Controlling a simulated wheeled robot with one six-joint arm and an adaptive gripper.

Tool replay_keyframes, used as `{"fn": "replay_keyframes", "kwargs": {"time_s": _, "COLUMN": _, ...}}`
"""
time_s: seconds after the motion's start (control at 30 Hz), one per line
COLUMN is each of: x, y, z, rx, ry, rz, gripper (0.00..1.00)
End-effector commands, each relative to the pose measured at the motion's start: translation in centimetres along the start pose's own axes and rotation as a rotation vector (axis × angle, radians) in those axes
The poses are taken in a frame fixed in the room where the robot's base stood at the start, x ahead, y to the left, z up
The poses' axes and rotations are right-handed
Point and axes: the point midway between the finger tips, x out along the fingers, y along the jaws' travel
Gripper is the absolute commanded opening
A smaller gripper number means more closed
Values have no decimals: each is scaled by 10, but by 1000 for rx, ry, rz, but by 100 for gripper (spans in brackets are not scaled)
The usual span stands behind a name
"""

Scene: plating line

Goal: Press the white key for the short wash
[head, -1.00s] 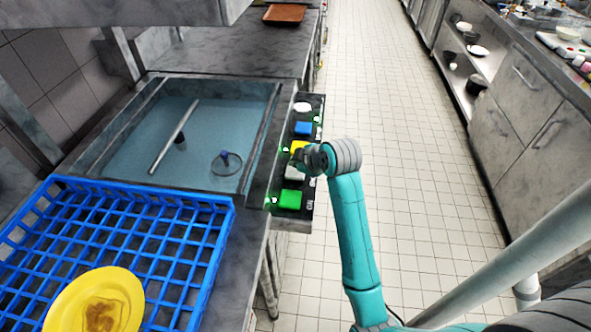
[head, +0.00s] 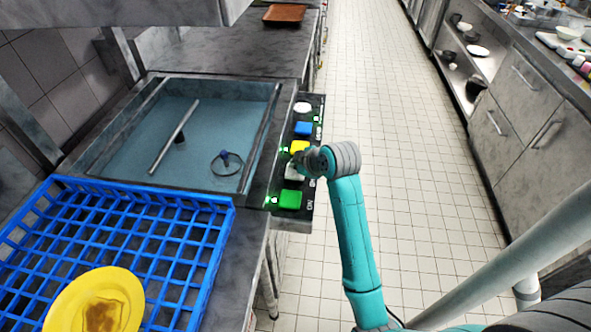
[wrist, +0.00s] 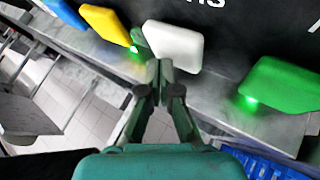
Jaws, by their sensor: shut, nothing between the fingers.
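The white square key (head: 291,174) sits on the dark key panel between the yellow key (head: 299,146) and the green key (head: 290,199). In the wrist view the white key (wrist: 174,46) shows its whole face, with the yellow key (wrist: 106,25) to its left and the green key (wrist: 281,85) to its right. My gripper (wrist: 161,66) is shut and empty, its fingertips at the white key's near edge. I cannot tell whether they touch it. In the head view my gripper (head: 298,163) partly covers the white key.
A blue key (head: 303,129) and a round white knob (head: 302,107) are farther along the panel (head: 307,205). Small green lights glow beside keys. A water-filled sink (head: 215,115) lies left of the panel. A blue rack (head: 200,262) holds a yellow plate (head: 72,318) nearer me.

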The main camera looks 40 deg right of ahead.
Motion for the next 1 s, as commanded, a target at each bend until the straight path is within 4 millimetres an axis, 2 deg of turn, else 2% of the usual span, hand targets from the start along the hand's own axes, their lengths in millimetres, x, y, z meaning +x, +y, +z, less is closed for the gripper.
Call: {"fn": "replay_keyframes", "kwargs": {"time_s": 1.0, "x": 6, "y": -4, "z": 4, "rx": 0, "ry": -1, "rz": -1, "gripper": 0}}
